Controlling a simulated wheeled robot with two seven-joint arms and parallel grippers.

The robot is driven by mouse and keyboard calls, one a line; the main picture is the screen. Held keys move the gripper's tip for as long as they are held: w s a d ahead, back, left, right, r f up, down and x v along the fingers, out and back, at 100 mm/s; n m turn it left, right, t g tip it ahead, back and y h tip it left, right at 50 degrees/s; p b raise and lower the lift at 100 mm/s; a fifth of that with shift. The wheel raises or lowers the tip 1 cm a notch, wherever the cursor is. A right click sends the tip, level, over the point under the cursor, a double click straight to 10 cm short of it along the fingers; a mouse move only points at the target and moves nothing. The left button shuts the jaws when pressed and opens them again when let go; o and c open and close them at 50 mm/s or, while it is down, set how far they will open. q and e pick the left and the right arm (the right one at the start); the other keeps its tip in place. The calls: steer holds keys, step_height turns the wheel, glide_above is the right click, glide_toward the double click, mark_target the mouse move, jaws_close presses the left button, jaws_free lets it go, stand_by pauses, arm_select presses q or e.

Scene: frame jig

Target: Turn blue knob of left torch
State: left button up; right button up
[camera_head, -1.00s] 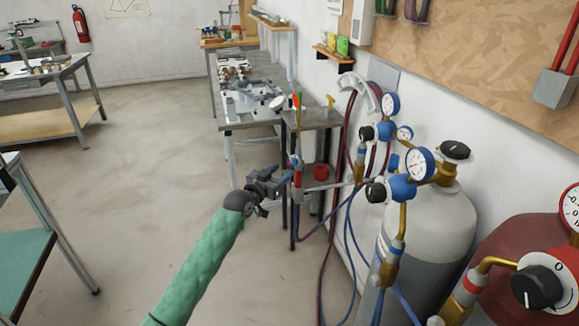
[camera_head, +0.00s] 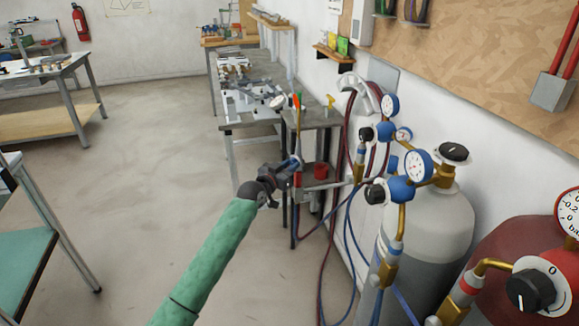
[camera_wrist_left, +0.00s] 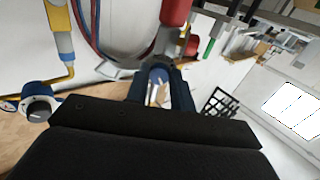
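My left gripper (camera_head: 293,163) is in front of the small dark stand, at the left torch. In the left wrist view its two fingers (camera_wrist_left: 160,75) are apart, with a small blue part, apparently the blue knob (camera_wrist_left: 158,73), at or between the tips. I cannot tell whether they touch it. The torch's red section (camera_wrist_left: 177,12) is just above the fingertips in that view. In the head view the torch (camera_head: 297,118) stands upright with an orange and green top; its lower part is partly hidden by the gripper. My right gripper is not in view.
A gas cylinder (camera_head: 440,228) with gauges and a red one (camera_head: 510,240) stand at the right. Red and blue hoses (camera_head: 345,205) hang near the stand. A red cup (camera_head: 321,171) sits on its lower shelf.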

arm_select(q)
steer(key=shift+m, duration=0.3)
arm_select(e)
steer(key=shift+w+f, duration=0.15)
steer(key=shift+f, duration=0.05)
arm_select(q)
steer(key=shift+m+b, duration=0.4)
steer(key=shift+m, duration=0.8)
steer(key=m, duration=0.2)
steer(key=shift+r+m, duration=0.1)
steer(key=shift+m, duration=0.2)
steer(key=shift+m+y, duration=0.3)
steer(key=shift+m, duration=0.1)
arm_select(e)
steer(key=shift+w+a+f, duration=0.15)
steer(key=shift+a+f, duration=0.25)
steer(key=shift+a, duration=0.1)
arm_select(q)
steer(key=o, duration=1)
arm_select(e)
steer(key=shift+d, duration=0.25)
